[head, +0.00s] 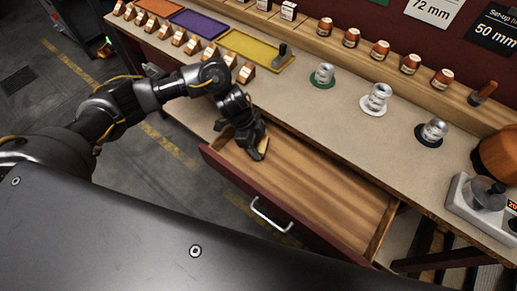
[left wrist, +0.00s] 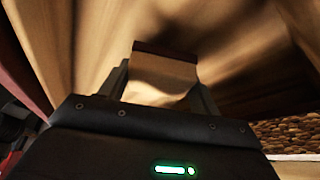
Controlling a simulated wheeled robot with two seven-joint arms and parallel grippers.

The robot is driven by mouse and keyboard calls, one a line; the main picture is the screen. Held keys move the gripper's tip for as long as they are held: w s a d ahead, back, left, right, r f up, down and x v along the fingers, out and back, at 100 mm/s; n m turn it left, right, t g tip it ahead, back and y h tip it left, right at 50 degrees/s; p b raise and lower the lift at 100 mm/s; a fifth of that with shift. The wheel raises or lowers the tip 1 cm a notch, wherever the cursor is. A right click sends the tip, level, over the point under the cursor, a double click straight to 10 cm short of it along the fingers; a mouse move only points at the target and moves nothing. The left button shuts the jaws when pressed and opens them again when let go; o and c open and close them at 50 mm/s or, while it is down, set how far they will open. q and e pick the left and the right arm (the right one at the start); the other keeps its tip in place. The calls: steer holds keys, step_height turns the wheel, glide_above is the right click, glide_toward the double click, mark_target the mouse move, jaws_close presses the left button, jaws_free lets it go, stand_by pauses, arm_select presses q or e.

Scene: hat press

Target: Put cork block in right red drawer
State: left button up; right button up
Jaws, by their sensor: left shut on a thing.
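The right red drawer (head: 320,195) is pulled open below the bench top, with a bare wooden inside and a silver handle (head: 271,215) on its dark red front. My left gripper (head: 258,151) is over the left end of the open drawer, pointing down. It is shut on a tan block, which looks like the cork block (head: 238,142). In the left wrist view the block (left wrist: 163,75) sits between the two fingers, with a dark edge along its top and blurred wood behind it. I cannot tell whether the block touches the drawer's bottom. My right gripper is not in view.
The bench top (head: 310,110) lies behind the drawer. It carries a yellow tray (head: 262,48), a purple tray (head: 198,22), several copper-coloured blocks and several metal pieces on round bases. Most of the drawer is empty.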

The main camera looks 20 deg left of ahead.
arm_select(q)
steer(key=shift+f+b, duration=0.5)
steer(key=shift+f, duration=0.45)
steer(key=shift+a+f, duration=0.1)
steer(key=shift+a, duration=0.1)
steer(key=shift+f, duration=0.2)
steer(key=o, duration=1)
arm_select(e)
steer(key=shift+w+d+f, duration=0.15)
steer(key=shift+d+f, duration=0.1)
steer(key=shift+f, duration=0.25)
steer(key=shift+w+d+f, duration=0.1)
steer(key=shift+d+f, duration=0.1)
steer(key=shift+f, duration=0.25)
